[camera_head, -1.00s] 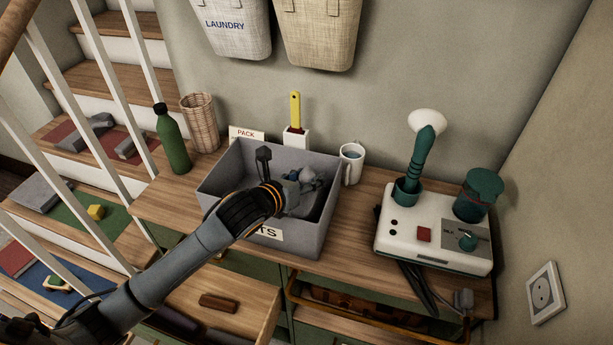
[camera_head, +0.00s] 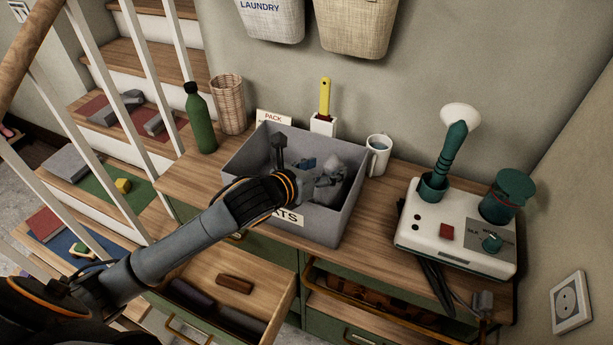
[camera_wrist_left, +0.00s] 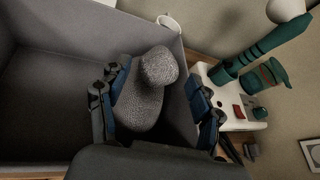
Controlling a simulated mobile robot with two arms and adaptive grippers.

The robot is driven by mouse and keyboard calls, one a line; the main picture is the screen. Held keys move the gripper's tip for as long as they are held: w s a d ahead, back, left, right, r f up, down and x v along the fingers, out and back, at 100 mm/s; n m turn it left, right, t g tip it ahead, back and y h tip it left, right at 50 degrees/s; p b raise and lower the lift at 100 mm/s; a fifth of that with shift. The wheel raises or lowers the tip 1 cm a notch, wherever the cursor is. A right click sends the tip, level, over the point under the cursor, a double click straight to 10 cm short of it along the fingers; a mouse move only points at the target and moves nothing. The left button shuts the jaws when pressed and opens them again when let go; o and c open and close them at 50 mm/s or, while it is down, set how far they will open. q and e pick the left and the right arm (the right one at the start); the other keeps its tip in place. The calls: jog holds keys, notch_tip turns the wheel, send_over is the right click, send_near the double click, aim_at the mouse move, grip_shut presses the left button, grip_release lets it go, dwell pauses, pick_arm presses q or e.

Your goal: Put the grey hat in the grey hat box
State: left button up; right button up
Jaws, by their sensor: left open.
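The grey hat (camera_head: 334,164), knitted with a round bobble, lies inside the grey box (camera_head: 330,229) at its right side. The front label of the box ends in "ATS"; its start is hidden by my arm. My left gripper (camera_head: 302,172) reaches into the box from the left and is open. In the left wrist view the hat (camera_wrist_left: 140,101) lies between its two spread fingers (camera_wrist_left: 155,112), close to the box wall (camera_wrist_left: 100,28). I cannot tell whether the fingers touch it. My right gripper is not in view.
A green bottle (camera_head: 200,119), wicker basket (camera_head: 228,106), brush in a white holder (camera_head: 323,124) and mug (camera_head: 378,155) stand behind the box. A white device (camera_head: 455,228) is at right. An open drawer (camera_head: 250,309) lies below in front. Stair railings (camera_head: 110,125) are at left.

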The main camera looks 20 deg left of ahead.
pick_arm(q)
jog(key=shift+b+v, duration=0.55)
jog(key=shift+v, duration=3.7)
